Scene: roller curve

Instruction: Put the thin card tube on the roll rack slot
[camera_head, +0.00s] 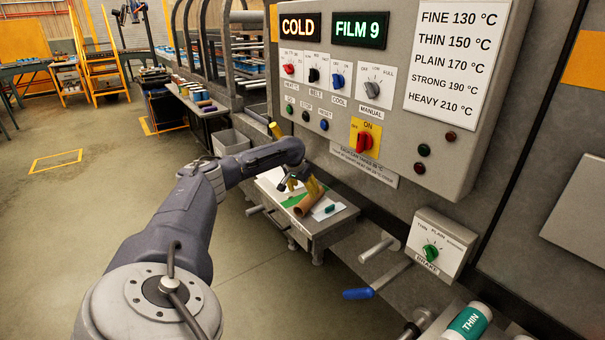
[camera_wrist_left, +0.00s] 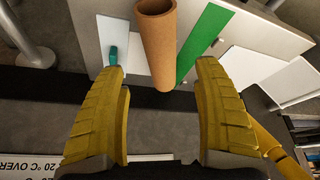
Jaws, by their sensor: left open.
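The thin card tube (camera_head: 308,200) is a plain brown hollow cylinder on a small grey-topped stand (camera_head: 330,229) below the control panel. In the left wrist view the tube (camera_wrist_left: 157,42) lies ahead of my left gripper (camera_wrist_left: 160,72), lined up with the gap between its two yellow fingers. The fingers are spread wide and do not visibly grip it. In the head view my left gripper (camera_head: 303,186) is close to the tube and partly covers it. I cannot single out the roll rack slot. My right gripper is in neither view.
A green strip (camera_wrist_left: 206,42) and a white card with a small teal item (camera_wrist_left: 113,56) lie beside the tube. The control panel (camera_head: 390,90) stands close on the right. A blue-handled lever (camera_head: 358,293) and a THIN roll (camera_head: 468,322) are nearer. A bench with rolls (camera_head: 195,95) stands far left.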

